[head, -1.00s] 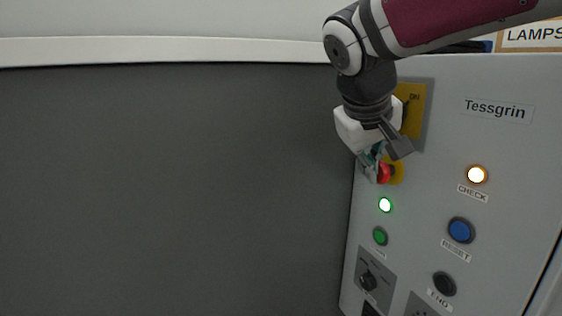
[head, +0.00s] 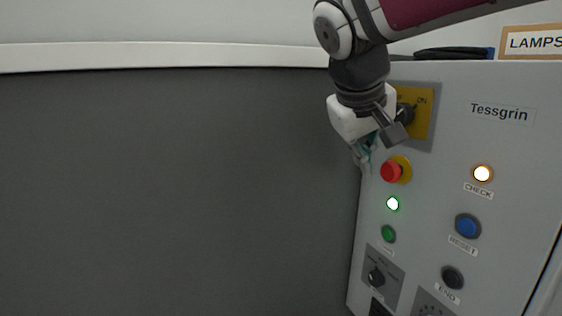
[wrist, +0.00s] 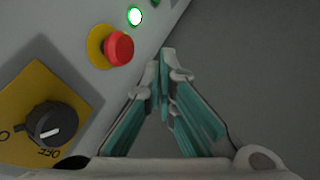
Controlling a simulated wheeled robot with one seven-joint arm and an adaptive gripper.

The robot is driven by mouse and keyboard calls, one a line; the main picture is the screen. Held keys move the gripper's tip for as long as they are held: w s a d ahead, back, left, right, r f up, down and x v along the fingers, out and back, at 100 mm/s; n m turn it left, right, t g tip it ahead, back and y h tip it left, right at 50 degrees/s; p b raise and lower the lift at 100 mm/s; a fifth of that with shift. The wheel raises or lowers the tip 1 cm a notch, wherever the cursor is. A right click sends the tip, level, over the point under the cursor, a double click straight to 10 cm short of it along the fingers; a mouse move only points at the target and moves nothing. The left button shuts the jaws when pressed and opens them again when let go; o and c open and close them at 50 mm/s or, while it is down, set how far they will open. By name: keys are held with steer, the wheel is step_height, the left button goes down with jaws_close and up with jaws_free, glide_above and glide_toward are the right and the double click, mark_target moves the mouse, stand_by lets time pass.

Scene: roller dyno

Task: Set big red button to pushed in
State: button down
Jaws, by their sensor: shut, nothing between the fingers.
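The big red button (head: 391,172) sits on a yellow round plate on the grey panel, below the yellow rotary switch. In the wrist view the red button (wrist: 118,48) stands out from its yellow plate. My gripper (head: 364,165) is beside the button, to its left in the head view, and apart from it. In the wrist view my gripper (wrist: 166,55) has its fingertips together with nothing between them, to the right of the button. The fingertips point past the panel's edge.
A rotary switch (head: 405,112) on a yellow plate is close behind my gripper. Below the button are a lit green lamp (head: 392,204) and a green button (head: 388,234). A blue button (head: 467,226), lit check lamp (head: 482,174) and black button (head: 452,277) are to the right. Space left of the panel is clear.

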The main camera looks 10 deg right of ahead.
steer(key=v, duration=0.8)
steer(key=shift+a+f, duration=0.1)
